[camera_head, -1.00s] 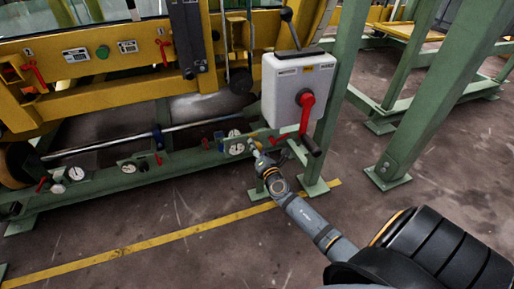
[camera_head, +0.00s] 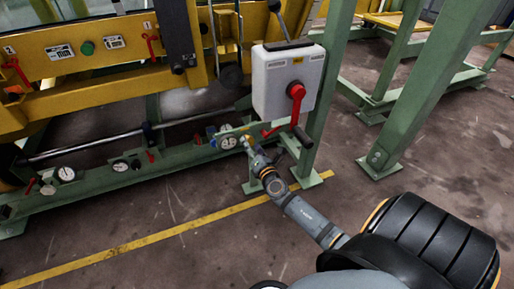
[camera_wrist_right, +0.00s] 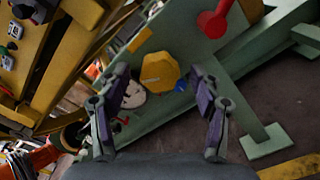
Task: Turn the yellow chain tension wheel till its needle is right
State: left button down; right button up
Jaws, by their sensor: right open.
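The yellow wheel (camera_wrist_right: 160,72) is a many-sided knob on the green beam, seen near the middle of the right wrist view. A white dial gauge (camera_wrist_right: 132,95) sits just left of it, partly hidden by the left finger; its needle cannot be read. My right gripper (camera_wrist_right: 159,71) is open, its two fingers spread on either side of the wheel in this view; contact cannot be told. In the head view my right gripper (camera_head: 248,143) is at the beam beside a gauge (camera_head: 229,143) and largely hides the wheel. My left gripper is not in view.
A white box (camera_head: 270,75) with a red lever (camera_head: 296,100) hangs just above my right gripper. Other gauges (camera_head: 65,174) line the green beam to the left. A green post (camera_head: 418,80) stands at the right. Open floor with a yellow line (camera_head: 150,240) lies in front.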

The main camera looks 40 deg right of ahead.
jog(key=v, duration=0.9)
